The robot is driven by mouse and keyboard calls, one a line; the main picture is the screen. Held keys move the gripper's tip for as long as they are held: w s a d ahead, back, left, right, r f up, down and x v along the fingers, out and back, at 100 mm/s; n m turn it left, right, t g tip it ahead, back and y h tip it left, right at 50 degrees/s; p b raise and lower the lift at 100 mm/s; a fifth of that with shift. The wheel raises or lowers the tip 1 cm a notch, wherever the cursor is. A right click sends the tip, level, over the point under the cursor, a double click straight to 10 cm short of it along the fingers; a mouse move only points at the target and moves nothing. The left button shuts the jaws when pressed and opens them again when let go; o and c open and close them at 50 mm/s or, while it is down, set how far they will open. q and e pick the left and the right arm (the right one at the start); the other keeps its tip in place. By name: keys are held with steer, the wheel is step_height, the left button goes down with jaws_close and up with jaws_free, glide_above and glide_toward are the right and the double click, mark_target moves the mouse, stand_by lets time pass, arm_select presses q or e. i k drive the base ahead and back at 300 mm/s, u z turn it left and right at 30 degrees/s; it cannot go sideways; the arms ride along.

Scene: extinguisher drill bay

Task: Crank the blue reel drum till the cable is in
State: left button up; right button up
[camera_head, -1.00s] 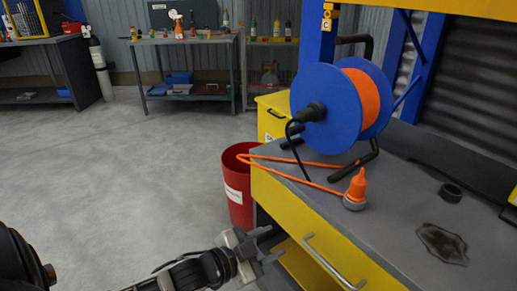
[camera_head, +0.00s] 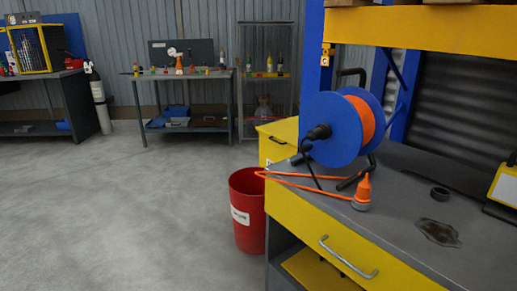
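The blue reel drum (camera_head: 333,130) stands on its black frame on the grey workbench top (camera_head: 400,215) at the right. Orange cable (camera_head: 361,118) is wound between its flanges. A black crank knob (camera_head: 318,132) sticks out from the near face of the drum. A loose length of orange cable (camera_head: 300,184) lies on the bench in a loop past its left edge. An orange plug with a grey base (camera_head: 362,193) stands upright near the bench's front. Neither of my grippers is in view.
A red bin (camera_head: 247,212) stands on the floor against the bench's left end. A yellow shelf (camera_head: 430,28) overhangs the bench. The floor at left is clear.

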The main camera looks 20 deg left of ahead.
mark_target(357, 120)
steer(key=u, duration=0.9)
steer(key=i, duration=0.8)
steer(key=z, duration=1.85)
